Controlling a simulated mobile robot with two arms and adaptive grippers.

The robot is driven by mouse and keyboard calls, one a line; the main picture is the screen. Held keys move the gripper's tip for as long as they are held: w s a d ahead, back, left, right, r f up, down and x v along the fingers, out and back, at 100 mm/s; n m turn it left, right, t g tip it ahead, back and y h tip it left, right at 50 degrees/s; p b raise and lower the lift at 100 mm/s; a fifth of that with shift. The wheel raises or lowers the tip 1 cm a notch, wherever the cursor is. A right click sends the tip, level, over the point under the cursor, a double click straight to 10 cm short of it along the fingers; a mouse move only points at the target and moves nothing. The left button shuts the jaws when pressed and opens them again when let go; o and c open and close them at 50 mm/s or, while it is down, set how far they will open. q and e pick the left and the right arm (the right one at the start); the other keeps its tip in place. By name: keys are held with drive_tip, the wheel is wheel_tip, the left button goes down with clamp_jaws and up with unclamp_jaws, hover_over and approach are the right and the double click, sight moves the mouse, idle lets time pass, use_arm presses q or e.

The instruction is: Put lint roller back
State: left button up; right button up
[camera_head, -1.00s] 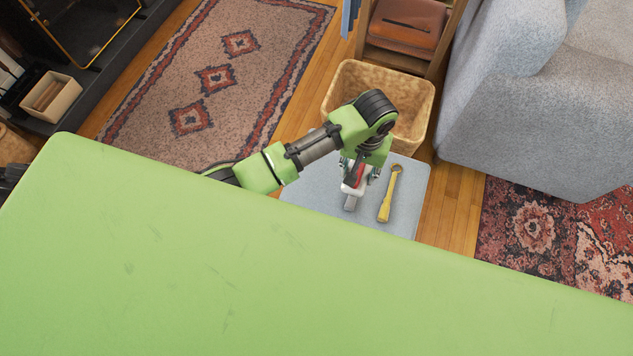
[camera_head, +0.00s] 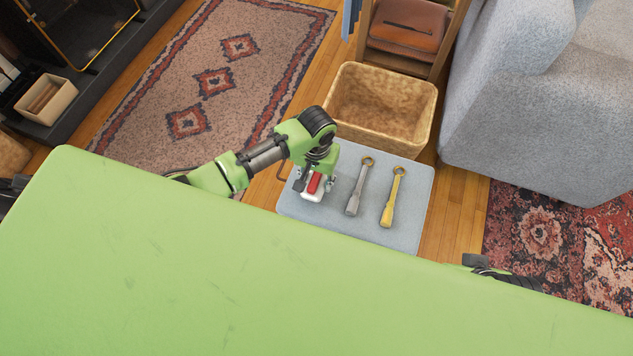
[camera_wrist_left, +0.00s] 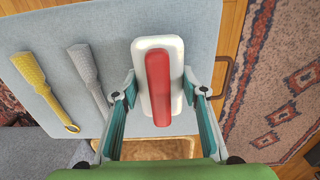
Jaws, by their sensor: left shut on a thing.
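My left gripper (camera_head: 316,186) is shut on a white block with a red grip (camera_head: 312,196), over the left part of a pale blue-grey surface (camera_head: 405,236). In the left wrist view the fingers stand on both sides of the white block (camera_wrist_left: 145,60), with its red grip facing the camera. Whether the block touches the surface is unclear. I cannot tell for sure whether this is the lint roller. A grey tool (camera_head: 354,200) and a yellow tool (camera_head: 388,207), each with a ring end, lie to its right. My right gripper is not shown clearly.
A woven tan basket (camera_head: 345,105) stands open just behind the surface. A grey sofa (camera_head: 500,120) is at right, and a shelf with a brown leather item (camera_head: 408,28) is behind. A brown bar handle (camera_wrist_left: 228,75) sticks out at the surface's side.

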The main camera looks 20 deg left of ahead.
use_arm(q)
drive_tip(key=shift+f, duration=0.75)
drive_tip(key=o, duration=1.1)
drive_tip(key=shift+f, duration=0.15)
drive_tip(key=shift+c, duration=0.2)
